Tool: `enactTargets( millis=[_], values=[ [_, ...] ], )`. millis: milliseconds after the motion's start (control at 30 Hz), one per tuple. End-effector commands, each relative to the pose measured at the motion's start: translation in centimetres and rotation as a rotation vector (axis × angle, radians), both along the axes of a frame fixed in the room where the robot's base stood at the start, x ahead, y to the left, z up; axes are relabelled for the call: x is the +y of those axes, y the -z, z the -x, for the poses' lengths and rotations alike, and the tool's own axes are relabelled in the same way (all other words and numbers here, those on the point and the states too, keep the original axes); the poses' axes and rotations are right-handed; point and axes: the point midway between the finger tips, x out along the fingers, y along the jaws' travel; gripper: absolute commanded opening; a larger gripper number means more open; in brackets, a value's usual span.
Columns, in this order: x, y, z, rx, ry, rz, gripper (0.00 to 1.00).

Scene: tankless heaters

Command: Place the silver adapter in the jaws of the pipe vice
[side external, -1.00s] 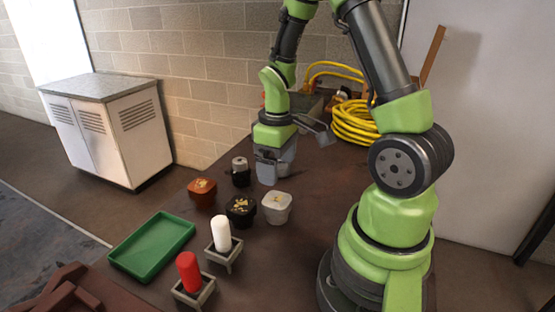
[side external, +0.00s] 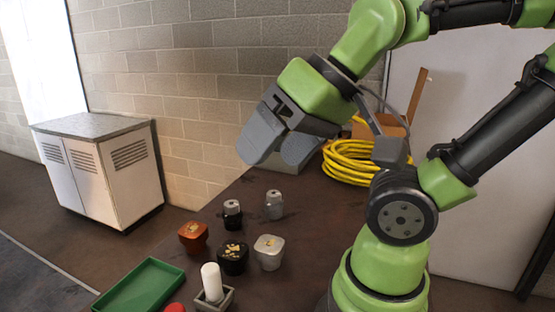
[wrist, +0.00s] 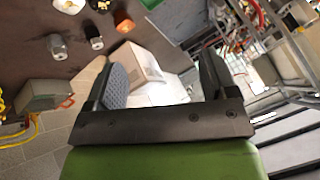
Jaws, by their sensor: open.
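The silver adapter (side external: 274,204) stands upright on the brown table, beside a black adapter with a silver top (side external: 232,214). The silver adapter also shows at the upper left of the wrist view (wrist: 57,47). My gripper (side external: 270,160) is raised above and behind it, tilted, with its fingers apart and empty.
Orange (side external: 193,236), black (side external: 233,258) and white (side external: 269,252) containers stand in front of the adapters. A green tray (side external: 140,287) and a white cylinder in a grey stand (side external: 212,283) are nearer. Coiled yellow hose (side external: 350,163) lies behind.

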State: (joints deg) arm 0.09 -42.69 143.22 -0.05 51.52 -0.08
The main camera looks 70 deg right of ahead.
Motion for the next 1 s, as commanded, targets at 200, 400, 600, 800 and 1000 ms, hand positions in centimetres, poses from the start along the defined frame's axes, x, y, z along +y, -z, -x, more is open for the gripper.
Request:
enactTargets(
  millis=[200, 400, 600, 800, 1000],
  values=[
    [0.1, 0.0, 0.1, -0.003, 0.001, -0.004, 0.79],
    [0.0, 0.0, 0.1, -0.002, 0.0, -0.002, 0.79],
    [-0.1, 2.1, -0.1, 0.155, -0.071, 0.078, 0.79],
    [-1.2, 6.8, 0.4, 0.539, -0.275, 0.332, 0.79],
    [-3.1, 10.3, 0.9, 0.894, -0.513, 0.655, 0.79]
  ],
)
